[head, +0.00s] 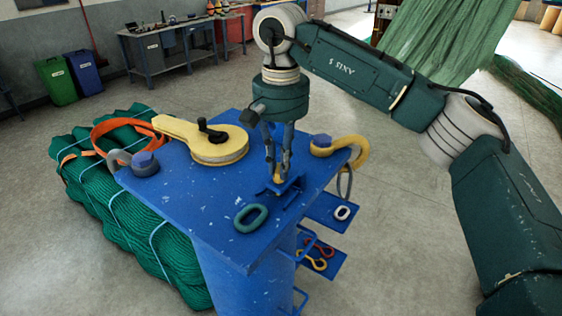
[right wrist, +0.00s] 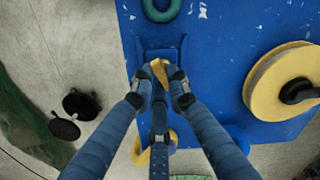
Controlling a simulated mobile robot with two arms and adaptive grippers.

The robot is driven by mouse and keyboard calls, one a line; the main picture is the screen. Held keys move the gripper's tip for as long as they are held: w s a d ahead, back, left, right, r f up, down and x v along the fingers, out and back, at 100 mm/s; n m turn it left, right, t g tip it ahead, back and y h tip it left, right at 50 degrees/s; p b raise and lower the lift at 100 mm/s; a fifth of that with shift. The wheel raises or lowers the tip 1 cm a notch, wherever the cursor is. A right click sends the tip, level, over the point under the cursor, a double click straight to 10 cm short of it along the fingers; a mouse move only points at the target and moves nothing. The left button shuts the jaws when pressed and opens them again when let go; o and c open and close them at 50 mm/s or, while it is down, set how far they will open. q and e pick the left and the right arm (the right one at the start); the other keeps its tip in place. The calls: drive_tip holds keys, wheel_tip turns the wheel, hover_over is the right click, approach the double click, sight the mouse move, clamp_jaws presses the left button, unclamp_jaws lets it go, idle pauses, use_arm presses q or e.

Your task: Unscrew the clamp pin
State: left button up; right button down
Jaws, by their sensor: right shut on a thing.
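My right gripper (head: 277,160) points down over the blue stand top (head: 205,200). Its fingers are shut on a small yellow piece (head: 279,178), which looks like the clamp pin. In the right wrist view the yellow piece (right wrist: 160,71) shows between the fingertips (right wrist: 162,84), at a blue bracket (right wrist: 160,53) on the stand. The fingers hide much of it, and I cannot tell how deep it sits. My left gripper is not in view.
Green netting (head: 160,238) lies left. Small shelves (head: 326,262) jut out at the right.

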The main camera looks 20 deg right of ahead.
drive_tip(key=shift+s+f+n, duration=0.2)
drive_tip(key=shift+f+n, duration=0.2)
drive_tip(key=c, duration=1.7)
unclamp_jaws()
drive_tip(key=shift+w+r, duration=0.1)
drive_tip(key=shift+r, duration=0.25)
wheel_tip(320, 180, up, 12)
drive_tip(key=shift+f, duration=0.2)
